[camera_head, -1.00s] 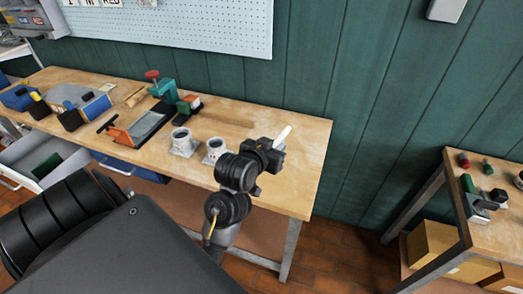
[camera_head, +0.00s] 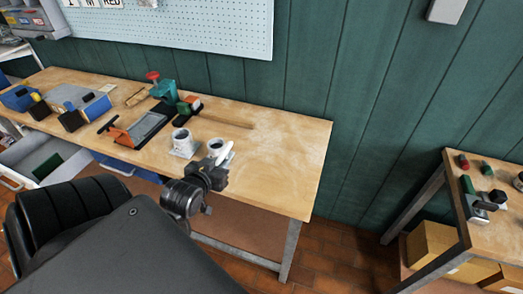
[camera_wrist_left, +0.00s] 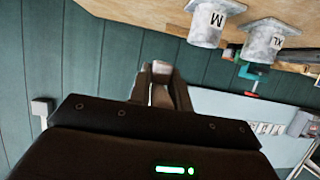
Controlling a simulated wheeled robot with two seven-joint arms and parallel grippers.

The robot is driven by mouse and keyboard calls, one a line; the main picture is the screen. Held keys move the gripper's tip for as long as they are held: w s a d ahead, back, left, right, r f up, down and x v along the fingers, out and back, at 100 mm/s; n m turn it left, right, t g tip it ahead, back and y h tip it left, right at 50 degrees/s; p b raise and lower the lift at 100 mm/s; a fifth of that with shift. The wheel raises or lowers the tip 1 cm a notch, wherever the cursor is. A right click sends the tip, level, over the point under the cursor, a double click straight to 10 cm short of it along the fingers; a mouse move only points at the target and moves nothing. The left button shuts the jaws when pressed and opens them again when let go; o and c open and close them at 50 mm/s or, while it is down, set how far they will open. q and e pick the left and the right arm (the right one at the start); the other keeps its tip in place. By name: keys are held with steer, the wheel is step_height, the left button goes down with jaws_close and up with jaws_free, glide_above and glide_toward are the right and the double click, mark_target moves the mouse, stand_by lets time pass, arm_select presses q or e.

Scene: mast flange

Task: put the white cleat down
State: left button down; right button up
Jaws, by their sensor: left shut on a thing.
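The white cleat (camera_head: 224,156) is a small pale piece at the tip of my left gripper (camera_head: 214,168). The gripper is shut on it and holds it near the front of the wooden bench, just beside the right-hand grey cup-shaped fitting (camera_head: 216,145). In the head view I cannot tell whether the cleat touches that fitting. In the left wrist view my left gripper (camera_wrist_left: 160,85) shows its fingers close together, with little of the cleat to be made out between them. My right gripper is not in view.
A second grey fitting (camera_head: 182,141) stands to the left. The left wrist view shows labels M (camera_wrist_left: 207,22) and XL (camera_wrist_left: 263,42) on the fittings. An orange-and-grey tool (camera_head: 140,128) lies farther left. The bench's right end (camera_head: 285,165) is clear.

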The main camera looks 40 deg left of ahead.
arm_select(q)
steer(key=w+d+f+b, duration=0.1)
steer(key=w+f+b, duration=0.25)
steer(key=b, duration=0.85)
glide_above(259, 177)
steer(key=f, duration=0.5)
steer(key=shift+s+a+f, duration=0.1)
steer(key=shift+s+f, duration=0.2)
steer(key=shift+s, duration=0.05)
steer(key=shift+w, duration=0.15)
steer(key=f+b, duration=0.3)
steer(key=shift+w+d+f, duration=0.1)
steer(key=shift+w+d, duration=0.15)
steer(key=shift+w, duration=0.1)
steer(key=shift+a+f+b, duration=0.1)
steer(key=shift+f+b, duration=0.25)
steer(key=shift+b, duration=0.2)
steer(key=shift+a+r, duration=0.1)
steer(key=shift+a, duration=0.05)
